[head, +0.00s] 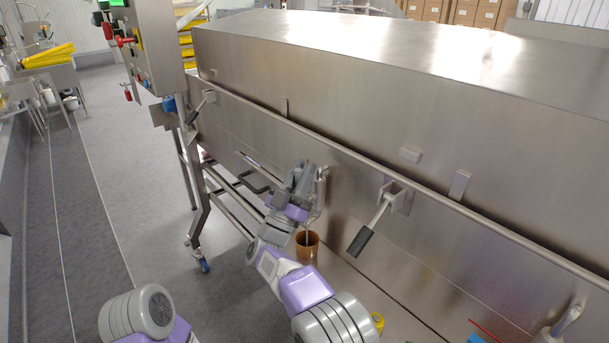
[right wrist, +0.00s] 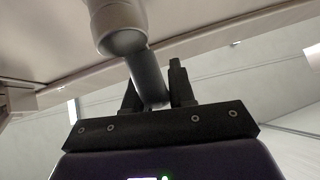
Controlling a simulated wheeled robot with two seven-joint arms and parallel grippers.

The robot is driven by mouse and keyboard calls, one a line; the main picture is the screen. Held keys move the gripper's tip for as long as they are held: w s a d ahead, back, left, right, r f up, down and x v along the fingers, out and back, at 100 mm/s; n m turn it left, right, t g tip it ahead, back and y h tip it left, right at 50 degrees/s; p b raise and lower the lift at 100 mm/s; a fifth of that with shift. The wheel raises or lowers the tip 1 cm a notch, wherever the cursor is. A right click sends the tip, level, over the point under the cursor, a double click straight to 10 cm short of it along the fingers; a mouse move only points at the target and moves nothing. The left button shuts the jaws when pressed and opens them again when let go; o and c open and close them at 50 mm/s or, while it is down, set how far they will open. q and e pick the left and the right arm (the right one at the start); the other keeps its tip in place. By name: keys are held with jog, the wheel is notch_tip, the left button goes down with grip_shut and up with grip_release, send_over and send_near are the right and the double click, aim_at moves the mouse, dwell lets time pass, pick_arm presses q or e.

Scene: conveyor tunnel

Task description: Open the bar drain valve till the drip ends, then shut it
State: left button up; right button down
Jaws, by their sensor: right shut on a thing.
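My right gripper (head: 300,180) is at the side wall of the steel tunnel. In the right wrist view its two black fingers (right wrist: 155,82) are shut on a dark round bar handle (right wrist: 147,68). The handle runs up to a pale, thicker rounded fitting (right wrist: 118,35) under a steel edge. In the head view the gripper hides most of this valve; a narrow metal piece (head: 321,185) shows beside it. An orange-brown pot (head: 307,247) stands below the gripper. I cannot tell whether anything drips into it. My left gripper is out of view.
The long steel tunnel (head: 400,100) fills the right. A lever with a black grip (head: 361,241) sticks out right of my right gripper. A control box (head: 155,45) and a wheeled leg (head: 200,230) stand to the left. The grey floor (head: 110,200) there is clear.

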jog(key=shift+f, duration=0.15)
jog(key=c, duration=1)
grip_release()
jog(key=shift+c, duration=0.2)
jog(key=v, duration=0.7)
jog(key=shift+s+p, duration=0.15)
jog(key=shift+p, duration=0.2)
jog(key=shift+a+f, duration=0.1)
jog(key=shift+a, duration=0.05)
